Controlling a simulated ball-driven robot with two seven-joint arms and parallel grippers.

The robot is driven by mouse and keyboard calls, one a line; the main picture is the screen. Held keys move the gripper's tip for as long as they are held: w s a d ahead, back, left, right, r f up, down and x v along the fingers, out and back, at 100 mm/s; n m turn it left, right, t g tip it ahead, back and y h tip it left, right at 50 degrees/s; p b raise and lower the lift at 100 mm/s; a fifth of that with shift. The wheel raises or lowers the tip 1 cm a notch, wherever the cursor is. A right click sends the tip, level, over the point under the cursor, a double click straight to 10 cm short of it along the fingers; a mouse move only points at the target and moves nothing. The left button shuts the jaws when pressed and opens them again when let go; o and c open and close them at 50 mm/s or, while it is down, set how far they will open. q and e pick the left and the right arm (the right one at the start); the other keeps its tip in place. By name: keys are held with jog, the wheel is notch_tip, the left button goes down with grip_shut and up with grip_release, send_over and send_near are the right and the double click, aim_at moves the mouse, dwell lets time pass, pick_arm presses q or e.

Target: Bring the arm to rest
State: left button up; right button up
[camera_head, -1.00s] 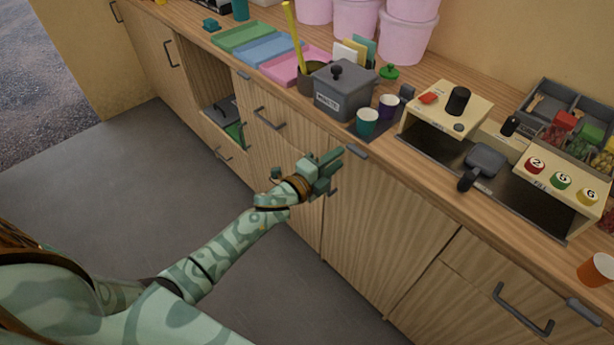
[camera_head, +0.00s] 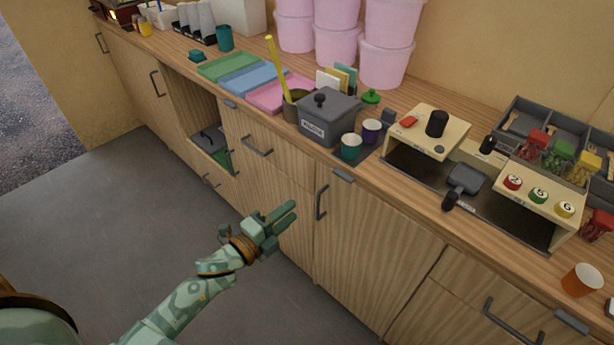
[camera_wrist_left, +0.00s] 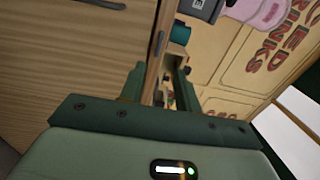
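My left arm comes in from the lower left in the head view, pale green with darker patterning. Its gripper (camera_head: 286,214) hangs over the grey floor in front of the wooden cabinet doors, below counter height. It holds nothing. In the left wrist view the two dark green fingers (camera_wrist_left: 160,80) stand apart with a clear gap between them, so it is open. My right gripper is in neither view.
A door handle (camera_head: 320,202) juts out near my gripper. The floor (camera_head: 110,230) is clear.

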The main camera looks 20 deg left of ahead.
pick_arm(q)
jog(key=s+a+f+n+g+y, duration=0.25)
jog(key=f+n, duration=0.25)
jog(key=f, duration=0.4)
jog(key=s+a+f+n+g+y, duration=0.25)
jog(key=f+n, duration=0.25)
jog(key=f, duration=0.4)
jog(key=s+a+f+n+g+y, duration=0.1)
jog(key=s+f+n+g, duration=0.3)
jog(key=s+f, duration=0.7)
jog(key=s+d+f+n+g, duration=0.1)
jog(key=s+f+g, duration=0.1)
jog(key=s, duration=0.7)
jog(key=s+d+f+n+g, duration=0.1)
jog(key=s+f+g, duration=0.2)
jog(key=s, duration=0.7)
jog(key=s+d+f+n+g, duration=0.2)
jog(key=s+f, duration=0.3)
jog(key=s, duration=0.5)
jog(key=shift+s+f+g, duration=0.25)
jog(key=shift+f+g, duration=0.05)
jog(key=shift+f, duration=0.1)
jog(key=shift+d, duration=0.1)
jog(key=shift+c, duration=0.5)
